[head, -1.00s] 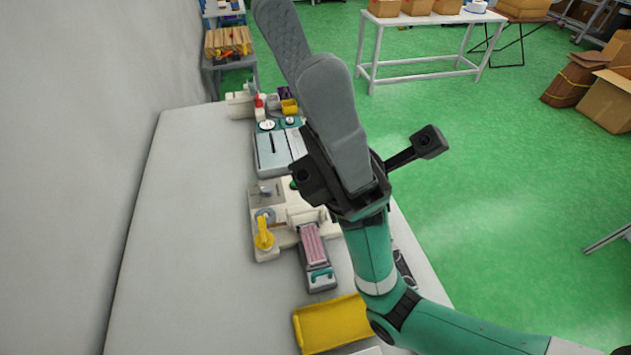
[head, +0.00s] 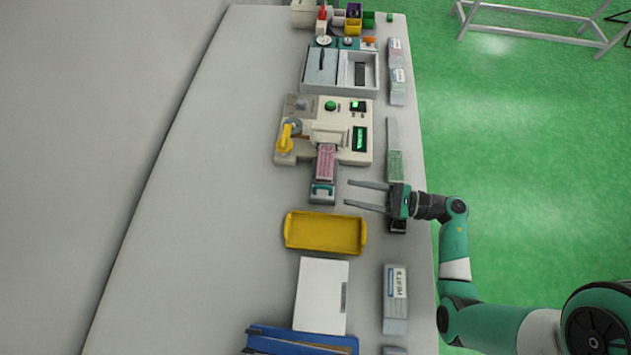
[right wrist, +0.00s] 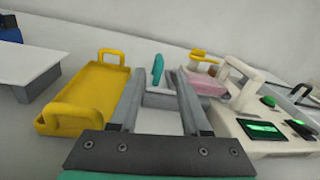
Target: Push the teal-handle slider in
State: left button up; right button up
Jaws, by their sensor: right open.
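The slider (head: 323,190) sticks out of the front of a cream machine (head: 358,154), with its teal handle (head: 322,188) at the near end and a pink stack (head: 326,162) lying on it. My right gripper (head: 346,194) is open and empty, just right of the teal handle, its fingers pointing left. In the right wrist view the teal handle (right wrist: 158,68) stands upright beyond and between the two open fingers (right wrist: 155,88). I see no contact between fingers and handle. My left gripper is not in view.
A yellow tray (head: 326,233) lies just below the slider, close to my fingers. A yellow lever (head: 286,136) rises at the machine's left. A white board (head: 320,296) and blue folders (head: 300,340) lie nearer. Labelled packs (head: 395,292) line the right table edge. The table's left side is clear.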

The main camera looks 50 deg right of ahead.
aim_at(325, 187)
jog(key=x, duration=1)
jog(key=shift+w+a+r, duration=0.1)
jog(key=shift+w+a, duration=0.1)
grip_shut()
jog(key=shift+d+b, duration=0.1)
jog(key=shift+b, duration=0.2)
dwell(0.6)
